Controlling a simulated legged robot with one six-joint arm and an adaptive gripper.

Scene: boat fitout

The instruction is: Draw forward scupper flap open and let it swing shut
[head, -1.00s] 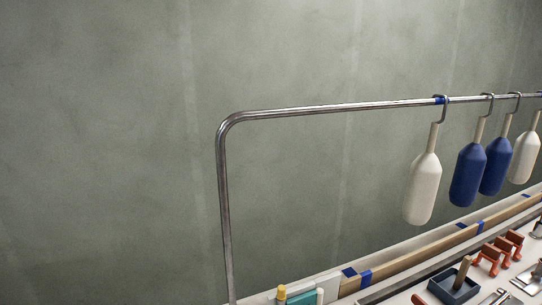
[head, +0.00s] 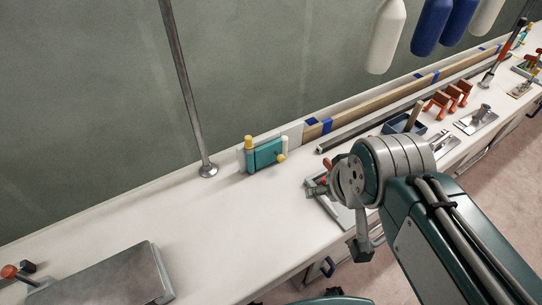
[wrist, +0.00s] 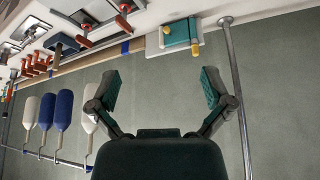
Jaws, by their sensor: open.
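A teal block with yellow knobs and a pale backing plate (head: 265,154) stands at the back of the white bench, against the wall. It also shows in the wrist view (wrist: 180,36), beyond my fingers and near the top. I cannot tell for sure that it is the forward scupper flap; no other flap is plain to see. My gripper (wrist: 161,88) is open and empty, its two padded fingers spread wide and apart from the teal block. In the head view my arm reaches in from the lower right, and my gripper is partly hidden by the wrist.
A metal post (head: 190,100) rises beside the teal block and carries a rail with hanging bottle-shaped fenders (head: 387,38). Orange clamps (head: 446,100) and a dark tray (head: 402,127) lie right. A grey metal plate (head: 115,279) lies front left. The bench middle-left is clear.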

